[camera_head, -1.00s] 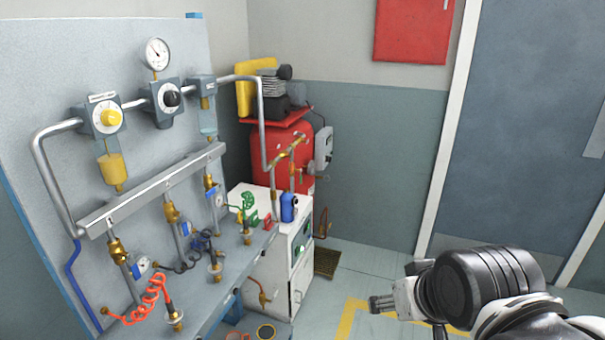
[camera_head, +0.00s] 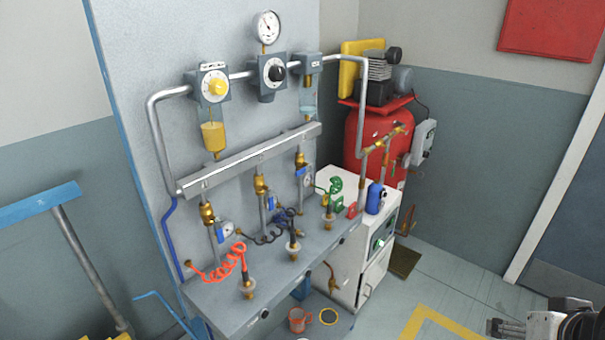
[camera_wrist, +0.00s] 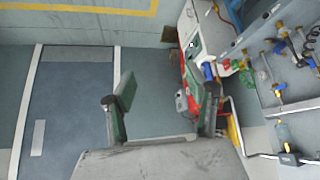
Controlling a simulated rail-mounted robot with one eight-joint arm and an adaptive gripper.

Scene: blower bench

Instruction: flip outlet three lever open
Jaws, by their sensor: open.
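A sloping grey manifold (camera_head: 250,160) on the panel feeds three drop pipes with brass valves. The rightmost brass valve (camera_head: 301,159), seemingly outlet three, has a small gauge (camera_head: 308,178) beneath it; its lever is too small to read as open or closed. The middle valve (camera_head: 260,186) and left valve (camera_head: 207,213) hang further along. My gripper (camera_head: 497,328) is at the bottom right corner of the head view, far from the valves and partly cut off. In the wrist view my gripper (camera_wrist: 165,103) is open, with nothing between its fingers.
A grey bench (camera_head: 235,290) juts out below the outlets, with a red coiled hose (camera_head: 230,262). A white cabinet (camera_head: 372,265) and a red compressor tank (camera_head: 365,145) stand right of it. Open floor (camera_head: 445,285) lies between cabinet and gripper.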

